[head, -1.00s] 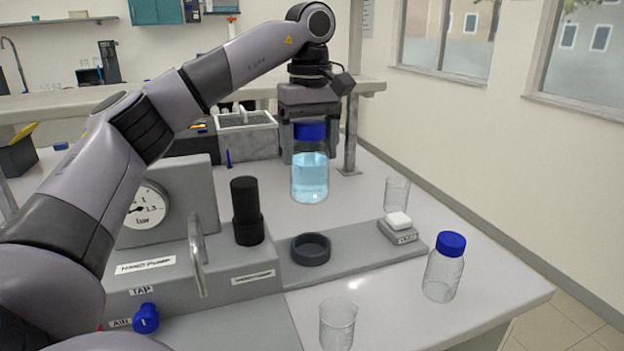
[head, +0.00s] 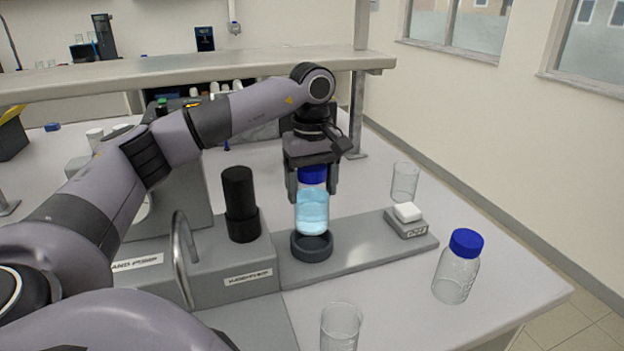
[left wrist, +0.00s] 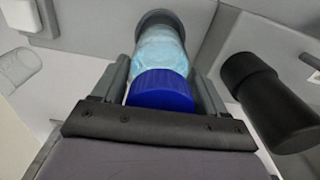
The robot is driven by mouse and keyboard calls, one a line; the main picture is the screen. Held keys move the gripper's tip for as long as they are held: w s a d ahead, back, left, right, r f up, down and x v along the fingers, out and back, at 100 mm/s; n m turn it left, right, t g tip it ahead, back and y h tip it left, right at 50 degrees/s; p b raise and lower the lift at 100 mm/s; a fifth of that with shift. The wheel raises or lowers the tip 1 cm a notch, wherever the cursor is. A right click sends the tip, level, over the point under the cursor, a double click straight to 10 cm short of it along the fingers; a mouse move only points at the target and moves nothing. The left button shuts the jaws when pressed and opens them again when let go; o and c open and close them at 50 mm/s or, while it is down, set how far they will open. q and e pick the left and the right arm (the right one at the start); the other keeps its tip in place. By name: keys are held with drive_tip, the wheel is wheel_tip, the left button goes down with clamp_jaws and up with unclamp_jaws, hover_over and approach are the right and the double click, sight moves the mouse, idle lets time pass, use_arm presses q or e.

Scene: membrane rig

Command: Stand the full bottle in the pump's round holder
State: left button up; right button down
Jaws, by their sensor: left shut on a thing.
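The full bottle (head: 312,208) has a blue cap and light blue liquid. It is upright, and in the head view its lower end is at the opening of the pump's round holder (head: 312,247), a dark ring on the grey base plate. I cannot tell whether its base touches the holder's floor. My left gripper (head: 313,180) is shut on the bottle near its cap, from above. The left wrist view shows the blue cap (left wrist: 161,90) between the two fingers, with the bottle's far end at the dark holder (left wrist: 160,18). My right gripper is not in view.
A black cylinder (head: 239,205) stands on the pump body left of the holder. A small block with a white piece (head: 407,212) is on the plate's right end. An empty blue-capped bottle (head: 458,267) and glass beakers (head: 341,327) stand nearby.

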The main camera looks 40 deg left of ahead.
use_arm(q)
drive_tip(key=shift+f, duration=2.8)
drive_tip(key=shift+f, duration=0.1)
drive_tip(key=o, duration=1.4)
drive_tip(key=shift+o, duration=0.2)
wheel_tip(320, 180, up, 7)
drive_tip(key=shift+r+b, duration=0.1)
drive_tip(key=shift+b, duration=0.55)
